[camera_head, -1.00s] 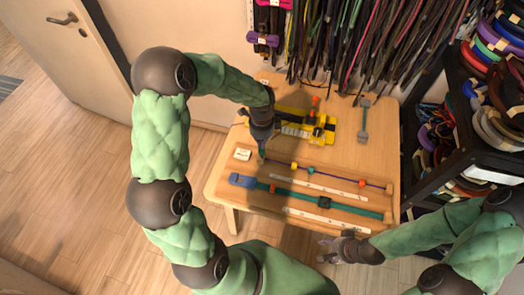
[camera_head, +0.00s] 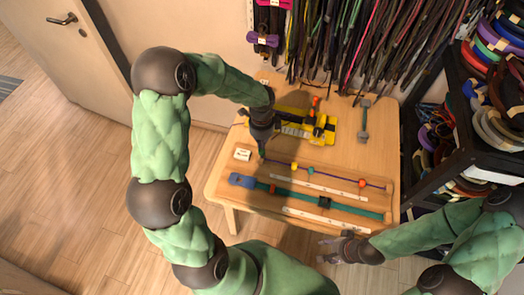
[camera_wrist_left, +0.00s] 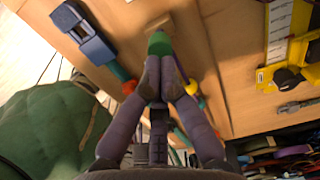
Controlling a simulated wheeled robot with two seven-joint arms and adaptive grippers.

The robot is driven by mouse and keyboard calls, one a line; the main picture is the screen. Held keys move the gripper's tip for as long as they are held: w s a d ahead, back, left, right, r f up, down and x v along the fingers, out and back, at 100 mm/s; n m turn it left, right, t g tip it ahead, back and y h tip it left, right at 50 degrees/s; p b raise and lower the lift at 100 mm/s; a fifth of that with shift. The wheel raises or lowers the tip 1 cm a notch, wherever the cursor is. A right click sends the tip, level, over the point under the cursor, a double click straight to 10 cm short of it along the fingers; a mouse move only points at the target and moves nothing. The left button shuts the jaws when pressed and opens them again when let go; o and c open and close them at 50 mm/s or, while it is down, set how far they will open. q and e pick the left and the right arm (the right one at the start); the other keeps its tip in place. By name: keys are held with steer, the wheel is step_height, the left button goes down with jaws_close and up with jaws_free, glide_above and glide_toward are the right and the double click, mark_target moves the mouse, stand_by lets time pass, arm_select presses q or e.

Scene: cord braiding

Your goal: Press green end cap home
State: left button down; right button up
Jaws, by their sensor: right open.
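The green end cap (camera_wrist_left: 159,43) shows at the fingertips of my left gripper (camera_wrist_left: 160,68) in the left wrist view. The two fingers are close together, with the cap between and just beyond their tips. In the head view my left gripper (camera_head: 262,152) points down at the left end of the purple cord (camera_head: 340,178); the fingers and arm hide part of that end. I cannot tell how far the cap sits on the cord. My right gripper (camera_head: 330,249) is open and empty, off the table's front edge.
A teal strap (camera_head: 345,207) with a blue end piece (camera_head: 241,180) lies in front of the cord. White rulers lie alongside. A white labelled block (camera_head: 242,154) stands to the left. A yellow tool (camera_head: 325,130) is behind. A shelf of coils (camera_head: 450,150) borders the right.

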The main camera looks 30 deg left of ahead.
mark_target(261, 150)
arm_select(q)
steer(key=shift+f+b, duration=0.8)
steer(key=shift+f, duration=0.55)
steer(key=shift+r, duration=0.1)
step_height(261, 150, up, 8)
steer(key=p, duration=0.7)
stand_by(0.6)
stand_by(0.5)
